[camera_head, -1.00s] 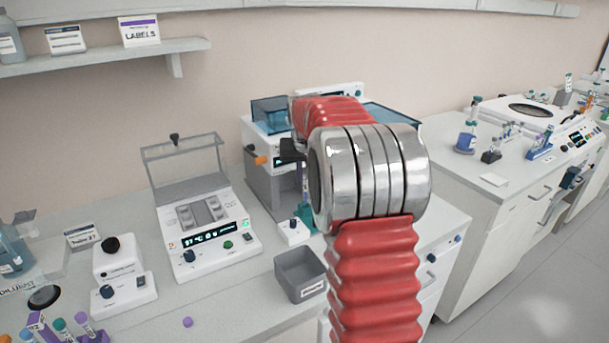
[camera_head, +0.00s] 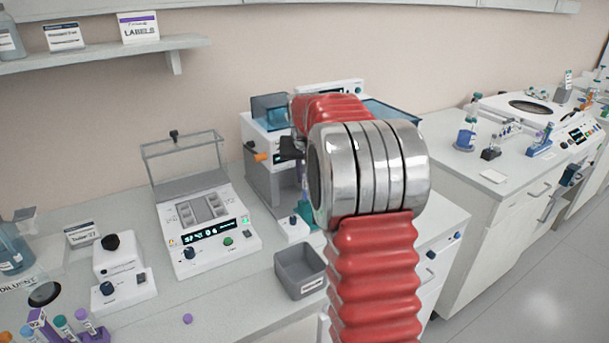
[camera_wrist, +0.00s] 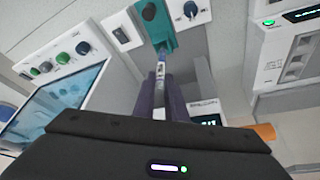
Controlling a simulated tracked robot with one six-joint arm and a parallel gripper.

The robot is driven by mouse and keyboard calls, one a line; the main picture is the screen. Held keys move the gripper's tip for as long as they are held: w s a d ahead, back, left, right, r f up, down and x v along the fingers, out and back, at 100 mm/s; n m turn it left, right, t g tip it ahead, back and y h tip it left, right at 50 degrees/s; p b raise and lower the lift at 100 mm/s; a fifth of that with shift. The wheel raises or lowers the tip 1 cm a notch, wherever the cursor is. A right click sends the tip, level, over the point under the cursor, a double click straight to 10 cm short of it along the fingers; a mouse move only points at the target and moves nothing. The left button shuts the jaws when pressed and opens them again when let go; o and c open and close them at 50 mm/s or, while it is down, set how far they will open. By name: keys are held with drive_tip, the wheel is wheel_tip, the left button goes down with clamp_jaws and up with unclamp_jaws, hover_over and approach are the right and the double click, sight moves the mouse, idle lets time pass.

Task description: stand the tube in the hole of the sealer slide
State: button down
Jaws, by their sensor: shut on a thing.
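My gripper (camera_wrist: 161,84) is shut on a slim tube (camera_wrist: 160,68) with a pale label, held between its two dark fingers. In the wrist view the far end of the tube points at the teal sealer slide (camera_wrist: 154,22) and overlaps its near edge. I cannot tell whether the tube is in the slide's hole, which is hidden. In the head view my gripper (camera_head: 291,149) is beside the sealer, partly behind my red arm. The tube (camera_head: 305,182) shows as a thin blue-grey strip below it, and little of the slide shows.
The sealer body (camera_head: 264,185) stands close beside my gripper. A small white control box (camera_head: 292,229) and a grey bin (camera_head: 301,272) are in front. A white block instrument with a raised clear lid (camera_head: 208,226) stands to the left. A purple cap (camera_head: 187,319) lies on the bench.

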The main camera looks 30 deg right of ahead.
sight(305, 182)
drive_tip(key=shift+f, duration=1.9)
idle(1.5)
drive_tip(key=c, duration=1.7)
unclamp_jaws()
drive_tip(key=v, duration=1.3)
drive_tip(key=shift+s+a+r, duration=0.1)
drive_tip(key=shift+s+r, duration=0.05)
drive_tip(key=shift+r, duration=0.1)
